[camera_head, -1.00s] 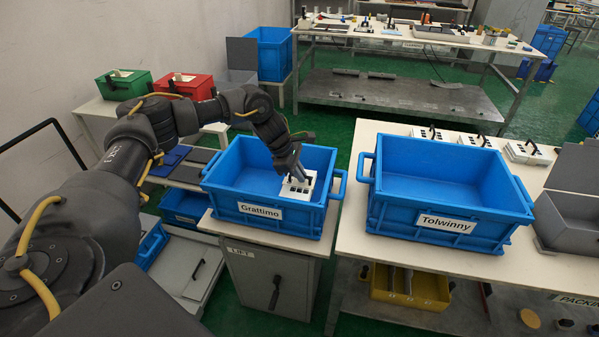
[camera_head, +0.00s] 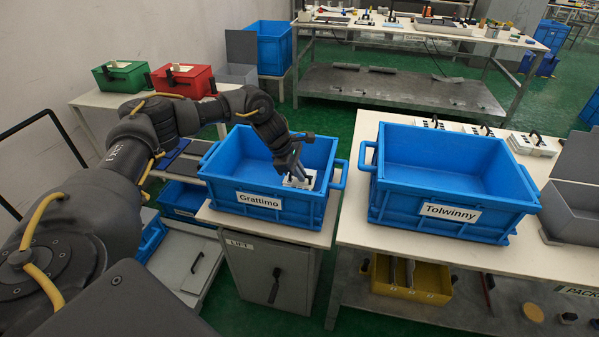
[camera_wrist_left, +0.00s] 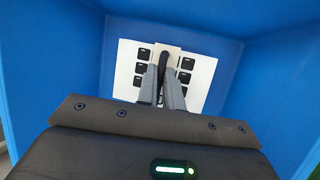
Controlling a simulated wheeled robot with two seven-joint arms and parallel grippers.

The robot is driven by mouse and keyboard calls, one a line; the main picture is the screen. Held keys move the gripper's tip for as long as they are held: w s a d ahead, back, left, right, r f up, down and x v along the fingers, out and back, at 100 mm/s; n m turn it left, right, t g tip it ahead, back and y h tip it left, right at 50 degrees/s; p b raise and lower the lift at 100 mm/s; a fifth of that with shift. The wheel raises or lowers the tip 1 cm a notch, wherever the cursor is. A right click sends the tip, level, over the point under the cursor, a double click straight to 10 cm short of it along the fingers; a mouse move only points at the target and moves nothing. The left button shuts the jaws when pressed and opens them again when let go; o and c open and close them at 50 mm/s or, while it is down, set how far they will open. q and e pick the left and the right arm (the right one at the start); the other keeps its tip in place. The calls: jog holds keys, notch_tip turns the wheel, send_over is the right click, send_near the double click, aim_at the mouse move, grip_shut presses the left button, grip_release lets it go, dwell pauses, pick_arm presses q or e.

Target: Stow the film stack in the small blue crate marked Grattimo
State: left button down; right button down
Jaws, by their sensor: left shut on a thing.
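The small blue crate marked Grattimo (camera_head: 303,210) stands on a white-topped cabinet in the middle of the head view. My left gripper (camera_head: 294,174) reaches down into the crate near its right side. It is shut on the film stack (camera_head: 302,182), a white block with black key squares. In the left wrist view the fingers (camera_wrist_left: 164,90) hold the black handle on top of the film stack (camera_wrist_left: 124,68), with blue crate walls around it. I cannot tell whether the stack touches the crate floor. My right gripper is not in view.
A larger blue crate marked Tolwinny (camera_head: 400,215) stands empty on the table to the right. White handled blocks (camera_head: 530,145) lie behind it, and a grey open box (camera_head: 575,215) is at the right. Green (camera_head: 122,78) and red (camera_head: 183,82) boxes stand at the back left.

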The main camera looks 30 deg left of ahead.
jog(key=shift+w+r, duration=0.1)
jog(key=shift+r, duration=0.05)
pick_arm(q)
jog(key=shift+f+b, duration=0.3)
jog(key=shift+f, duration=0.15)
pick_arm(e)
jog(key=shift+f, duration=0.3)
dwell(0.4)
pick_arm(q)
jog(key=c, duration=1.5)
grip_release()
jog(key=shift+a+r, duration=0.1)
jog(key=shift+r, duration=0.3)
jog(key=v, duration=1)
jog(key=shift+s, duration=0.15)
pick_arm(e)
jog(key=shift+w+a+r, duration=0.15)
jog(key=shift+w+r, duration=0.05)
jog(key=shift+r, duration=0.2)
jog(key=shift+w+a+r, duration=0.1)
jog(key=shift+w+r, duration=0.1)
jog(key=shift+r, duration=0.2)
